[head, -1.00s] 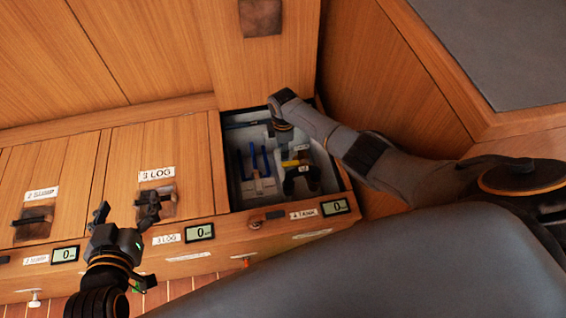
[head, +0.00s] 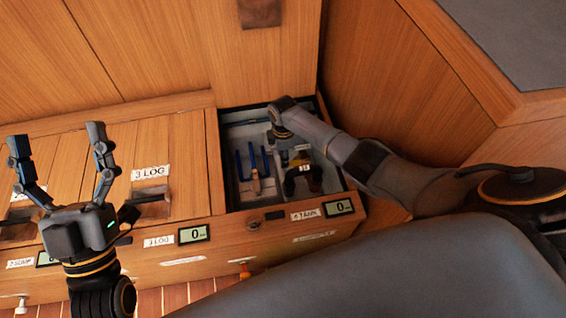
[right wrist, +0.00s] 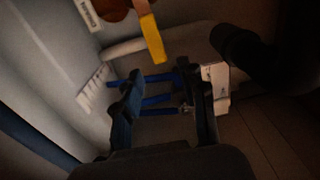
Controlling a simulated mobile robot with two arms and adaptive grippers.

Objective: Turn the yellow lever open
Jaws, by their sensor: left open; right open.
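The yellow lever (right wrist: 152,38) shows in the right wrist view, just beyond the fingertips of my right gripper (right wrist: 158,82) and not between them. One end of it meets a reddish-brown round part. Whether a fingertip touches the lever I cannot tell. My left gripper (head: 57,136) is open and empty, raised above the closed hatches at the left.
Blue bars (head: 240,165) stand in the locker left of my right gripper, near the pale locker walls. A white pipe (right wrist: 138,46) passes behind the lever. A closed hatch labelled 3 LOG (head: 178,140) lies left.

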